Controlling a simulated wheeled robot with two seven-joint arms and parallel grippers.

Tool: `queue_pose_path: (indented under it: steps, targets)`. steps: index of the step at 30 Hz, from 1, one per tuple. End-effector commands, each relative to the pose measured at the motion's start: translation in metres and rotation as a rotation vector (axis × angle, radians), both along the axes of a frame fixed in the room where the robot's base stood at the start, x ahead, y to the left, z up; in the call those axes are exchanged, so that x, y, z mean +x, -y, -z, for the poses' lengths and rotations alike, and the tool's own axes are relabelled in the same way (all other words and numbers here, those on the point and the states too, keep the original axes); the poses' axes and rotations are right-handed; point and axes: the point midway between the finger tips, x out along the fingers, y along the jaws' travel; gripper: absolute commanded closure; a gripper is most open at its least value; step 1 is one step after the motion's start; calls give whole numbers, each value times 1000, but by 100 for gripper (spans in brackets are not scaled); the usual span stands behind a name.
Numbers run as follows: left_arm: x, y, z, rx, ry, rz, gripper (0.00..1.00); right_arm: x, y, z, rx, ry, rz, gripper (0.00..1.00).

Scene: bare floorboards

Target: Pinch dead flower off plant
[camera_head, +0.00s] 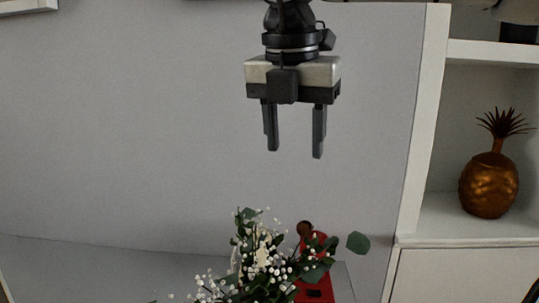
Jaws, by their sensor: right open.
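A plant (262,262) with green leaves and small white blossoms shows at the bottom centre of the head view, and its lower part is cut off by the frame edge. A brown round head (305,229), which may be the dead flower, stands among the leaves at the plant's right. My right gripper (295,150) hangs from the top, pointing down, with its two fingers apart and nothing between them. It is above the plant in the picture and apart from it. My left gripper is not in view.
A red object (318,289) is partly hidden behind the leaves. A white shelf unit (470,228) stands at the right with a bronze pineapple ornament (489,184) on it. A plain grey wall (130,130) fills the left, with clear space around my right gripper.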

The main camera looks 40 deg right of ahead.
Motion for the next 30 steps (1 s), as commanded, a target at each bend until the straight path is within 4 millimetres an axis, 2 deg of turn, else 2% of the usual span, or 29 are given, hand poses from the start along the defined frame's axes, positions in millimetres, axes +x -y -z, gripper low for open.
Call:
queue_pose_path:
  steps: [4,7,21,30]
  targets:
    - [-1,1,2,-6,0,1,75,-4,2,2,-53,-10,27,51]
    - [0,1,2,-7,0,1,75,-4,5,14,-52,-14,25,51]
    - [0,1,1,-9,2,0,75,7,26,103,-45,-15,23,51]
    - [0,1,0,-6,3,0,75,12,36,142,-47,-13,23,51]
